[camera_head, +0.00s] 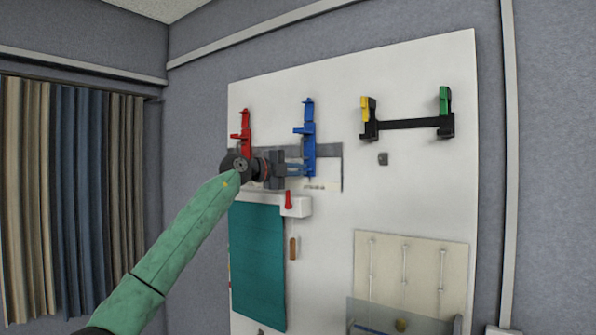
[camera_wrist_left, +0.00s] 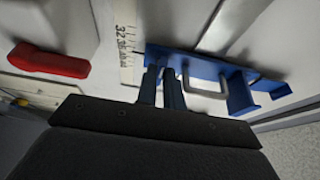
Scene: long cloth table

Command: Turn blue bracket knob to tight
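The blue bracket (camera_head: 309,142) is fixed upright on the white wall panel, its lower part beside my left gripper. My left gripper (camera_head: 297,169) points right, its tips at the bracket's lower part. In the left wrist view the blue bracket (camera_wrist_left: 218,72) runs across beyond the fingers, with a grey U-shaped loop on it. The left fingers (camera_wrist_left: 161,84) are close together with a narrow gap, and their tips overlap the bracket's near end. I cannot tell whether they hold the knob; no separate knob shows clearly. My right gripper is not in view.
A red bracket (camera_head: 241,135) is mounted left of the blue one. A black bar holder (camera_head: 410,124) with yellow and green parts is to the right. Below are a red lever (camera_head: 288,200), which also shows in the wrist view (camera_wrist_left: 48,62), and a teal panel (camera_head: 257,265).

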